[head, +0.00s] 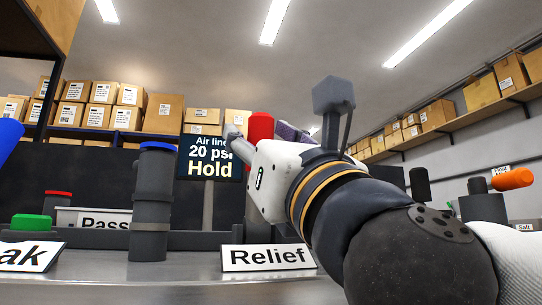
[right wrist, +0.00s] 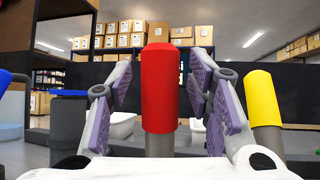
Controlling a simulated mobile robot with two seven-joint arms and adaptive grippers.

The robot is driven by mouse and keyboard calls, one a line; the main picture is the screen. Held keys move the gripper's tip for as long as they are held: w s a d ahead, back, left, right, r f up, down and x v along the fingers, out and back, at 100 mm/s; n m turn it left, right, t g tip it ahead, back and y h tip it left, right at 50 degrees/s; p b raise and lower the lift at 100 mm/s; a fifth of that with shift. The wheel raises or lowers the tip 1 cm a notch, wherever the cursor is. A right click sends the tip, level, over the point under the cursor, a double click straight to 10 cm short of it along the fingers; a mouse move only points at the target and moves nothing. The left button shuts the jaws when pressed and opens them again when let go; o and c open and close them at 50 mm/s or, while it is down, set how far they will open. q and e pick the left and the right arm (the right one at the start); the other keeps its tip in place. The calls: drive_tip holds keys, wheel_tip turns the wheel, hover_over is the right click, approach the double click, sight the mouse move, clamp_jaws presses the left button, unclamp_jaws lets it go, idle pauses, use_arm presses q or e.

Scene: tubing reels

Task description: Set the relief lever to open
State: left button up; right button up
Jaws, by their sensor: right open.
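The relief lever has a red cylindrical handle (head: 260,127) on a grey stem, standing upright behind the white Relief label (head: 268,257). In the head view my right gripper (head: 262,137) hides the handle's lower part. In the right wrist view the red handle (right wrist: 162,85) stands between the two spread purple-padded fingers of my right gripper (right wrist: 160,100). Gaps show on both sides, so it is open around the handle and not closed on it. The lever's base is hidden. My left gripper is not in view.
A grey post with a blue cap (head: 152,200) stands left of the label. A sign reading Air line 20 psi Hold (head: 209,158) is behind. A green button (head: 31,222) is at left. A yellow handle (right wrist: 263,98) stands close to the right finger. An orange handle (head: 512,179) is at far right.

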drive_tip(key=v, duration=1.2)
